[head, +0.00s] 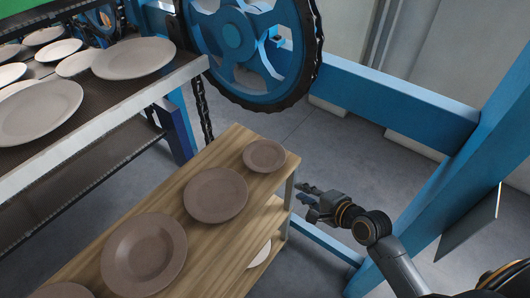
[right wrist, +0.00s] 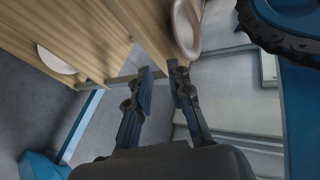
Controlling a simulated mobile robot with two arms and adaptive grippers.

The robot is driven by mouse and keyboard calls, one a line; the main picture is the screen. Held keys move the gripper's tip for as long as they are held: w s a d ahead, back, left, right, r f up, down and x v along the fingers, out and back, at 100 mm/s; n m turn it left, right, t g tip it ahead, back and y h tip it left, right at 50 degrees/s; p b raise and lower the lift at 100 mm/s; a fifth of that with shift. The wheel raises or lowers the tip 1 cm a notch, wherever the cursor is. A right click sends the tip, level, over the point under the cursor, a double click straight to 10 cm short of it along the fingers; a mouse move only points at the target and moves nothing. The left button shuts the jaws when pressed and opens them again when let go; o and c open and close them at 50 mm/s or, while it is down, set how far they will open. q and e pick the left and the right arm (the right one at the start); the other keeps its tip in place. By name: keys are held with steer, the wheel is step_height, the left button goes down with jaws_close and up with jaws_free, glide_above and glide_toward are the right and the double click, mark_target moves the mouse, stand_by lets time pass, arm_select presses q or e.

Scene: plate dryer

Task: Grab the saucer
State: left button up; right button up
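The saucer (head: 264,155), a small brown-grey round dish, lies at the far right end of the wooden shelf top (head: 240,141). In the right wrist view the saucer (right wrist: 187,28) sits at the shelf's edge, just beyond the fingertips. My right gripper (head: 304,194) is to the right of the shelf end, near the saucer but apart from it. In the right wrist view its two fingers (right wrist: 161,73) are spread with an empty gap between them. My left gripper is not in view.
Larger plates (head: 215,195) lie along the same shelf top. A pale plate (head: 260,254) lies on the lower level. A metal conveyor (head: 120,110) with dishes is at left. A blue wheel (head: 240,40) and blue frame (head: 400,100) stand behind and right.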

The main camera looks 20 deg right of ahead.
step_height(320, 180, up, 2)
steer(key=a, duration=0.1)
glide_toward(271, 171)
steer(key=x, duration=0.9)
steer(key=shift+f+p, duration=0.2)
steer(key=shift+p, duration=0.2)
steer(key=shift+r, duration=0.1)
jaws_close()
